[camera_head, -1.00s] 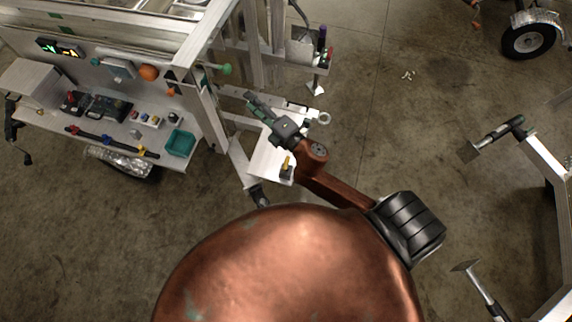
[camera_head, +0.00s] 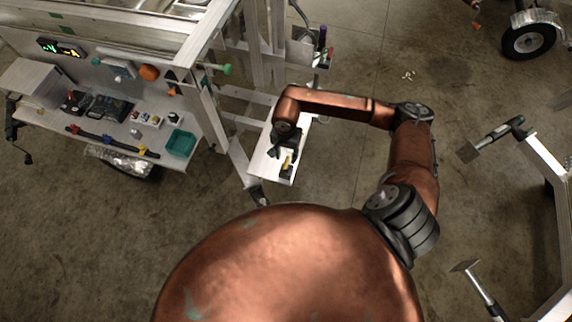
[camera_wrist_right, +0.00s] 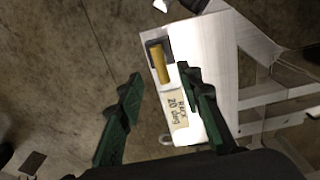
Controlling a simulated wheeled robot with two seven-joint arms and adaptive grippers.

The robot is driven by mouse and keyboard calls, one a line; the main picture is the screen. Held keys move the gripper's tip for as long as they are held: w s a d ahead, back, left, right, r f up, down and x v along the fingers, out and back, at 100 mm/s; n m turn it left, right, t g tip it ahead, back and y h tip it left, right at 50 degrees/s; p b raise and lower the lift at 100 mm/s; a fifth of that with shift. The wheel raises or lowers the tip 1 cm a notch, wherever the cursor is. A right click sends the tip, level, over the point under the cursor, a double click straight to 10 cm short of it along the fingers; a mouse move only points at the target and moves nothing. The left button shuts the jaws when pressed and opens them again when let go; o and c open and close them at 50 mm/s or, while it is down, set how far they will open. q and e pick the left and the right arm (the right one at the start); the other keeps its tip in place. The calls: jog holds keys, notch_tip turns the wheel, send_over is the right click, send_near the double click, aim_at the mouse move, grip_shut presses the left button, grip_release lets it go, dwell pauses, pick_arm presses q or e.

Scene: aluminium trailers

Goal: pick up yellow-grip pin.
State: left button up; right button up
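The yellow-grip pin (camera_head: 287,162) stands at the near part of a small white shelf (camera_head: 259,168). In the right wrist view its yellow handle (camera_wrist_right: 160,65) sits in a dark socket of a block with a label reading "RACK 20 deg" (camera_wrist_right: 179,111). My right gripper (camera_head: 282,151) is over the shelf, just behind the pin in the head view. In the wrist view its two dark green fingers (camera_wrist_right: 159,73) are apart, with the handle between and slightly beyond their tips. Nothing is gripped. My left gripper is out of view.
At left a trailer work shelf holds a teal bin (camera_head: 180,143), dark devices (camera_head: 108,107) and a dark bar with coloured clamps (camera_head: 110,142). Metal uprights (camera_head: 214,115) stand close left of the white shelf. Another frame (camera_head: 548,165) is at far right. Floor between is clear.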

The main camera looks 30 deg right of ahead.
aim_at(286, 162)
notch_tip(286, 162, down, 7)
jog(key=shift+w+d+f, duration=0.1)
jog(key=shift+d+f, duration=0.05)
jog(key=shift+f, duration=0.05)
dwell(0.3)
jog(key=shift+c, duration=0.6)
grip_shut()
